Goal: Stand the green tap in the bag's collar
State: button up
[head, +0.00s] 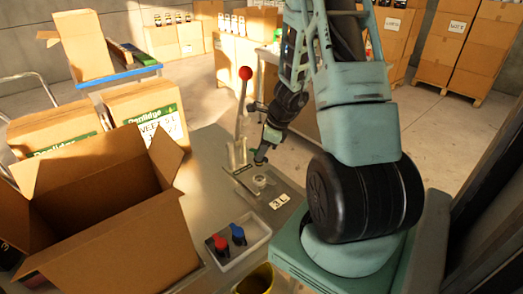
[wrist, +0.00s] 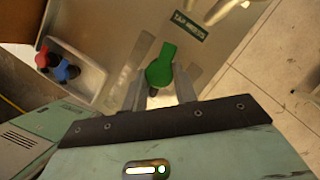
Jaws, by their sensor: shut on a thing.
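My gripper (wrist: 160,84) is shut on the green tap (wrist: 161,66), which sits between its two fingers in the wrist view. In the head view my gripper (head: 262,157) is over the metal press bench, just above and behind a small pale round fitting (head: 260,182) that looks like the bag's collar. The tap is too small and dark to make out there. A gap seems to lie between gripper and fitting, but contact cannot be told. The collar is not clearly visible in the wrist view.
A white tray (head: 263,232) holds a red tap (head: 221,243) and a blue tap (head: 237,233). A lever with a red ball (head: 245,73) stands behind the fitting. A "3 L" label (head: 279,201) lies in front. An open carton (head: 120,232) fills the left.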

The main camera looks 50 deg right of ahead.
aim_at(262, 165)
jog(key=shift+f, duration=0.15)
jog(key=shift+f+b, duration=2.95)
jog(key=shift+f, duration=0.15)
jog(key=shift+f, duration=0.2)
jog(key=o, duration=1)
jog(key=shift+p+v, duration=0.65)
jog(key=shift+v, duration=8.05)
jog(key=shift+w, duration=0.1)
